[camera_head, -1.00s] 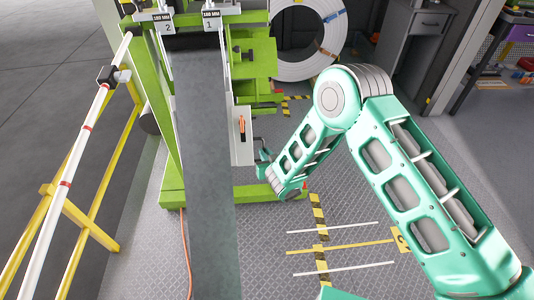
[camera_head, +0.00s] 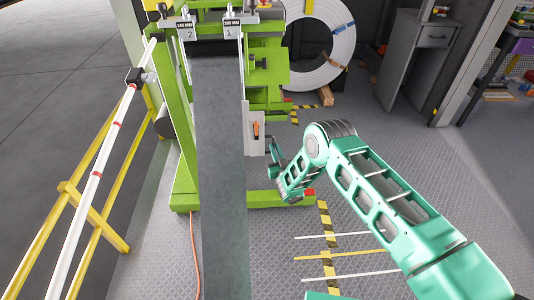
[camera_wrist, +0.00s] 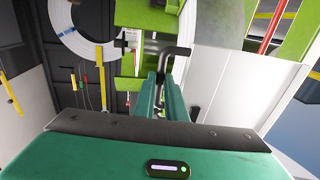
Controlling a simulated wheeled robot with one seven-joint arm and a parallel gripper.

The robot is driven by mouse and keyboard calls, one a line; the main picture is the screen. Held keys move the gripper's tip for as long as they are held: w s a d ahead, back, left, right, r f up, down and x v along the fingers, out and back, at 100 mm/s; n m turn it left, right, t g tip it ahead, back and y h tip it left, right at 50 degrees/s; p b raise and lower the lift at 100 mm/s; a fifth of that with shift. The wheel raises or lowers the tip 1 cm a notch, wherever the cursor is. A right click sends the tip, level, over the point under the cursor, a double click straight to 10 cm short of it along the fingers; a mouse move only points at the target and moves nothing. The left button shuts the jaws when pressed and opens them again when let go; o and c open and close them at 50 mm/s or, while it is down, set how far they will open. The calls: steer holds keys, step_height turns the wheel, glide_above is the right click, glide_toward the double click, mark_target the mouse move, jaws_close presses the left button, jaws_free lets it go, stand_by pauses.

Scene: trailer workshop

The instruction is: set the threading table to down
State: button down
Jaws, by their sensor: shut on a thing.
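A long dark grey slab (camera_head: 222,170), likely the threading table, runs from the green machine (camera_head: 183,150) toward me in the head view. I cannot tell its set position. A light grey panel with an orange handle (camera_head: 256,129) is on the machine's right side. My gripper (camera_head: 272,150) is just right of that panel, small and partly hidden by my wrist.
A yellow rail with a white bar (camera_head: 95,175) runs along the left. A large coil (camera_head: 322,45) stands behind the machine. A green foot beam (camera_head: 275,199) lies low near my wrist.

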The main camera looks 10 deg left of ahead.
steer(key=shift+s+a+f, duration=0.1)
steer(key=shift+a+f, duration=0.05)
steer(key=shift+f, duration=0.2)
steer(key=c, duration=1.8)
jaws_free()
steer(key=shift+c, duration=0.2)
steer(key=shift+r, duration=0.1)
steer(key=v, duration=1)
steer(key=shift+s, duration=0.2)
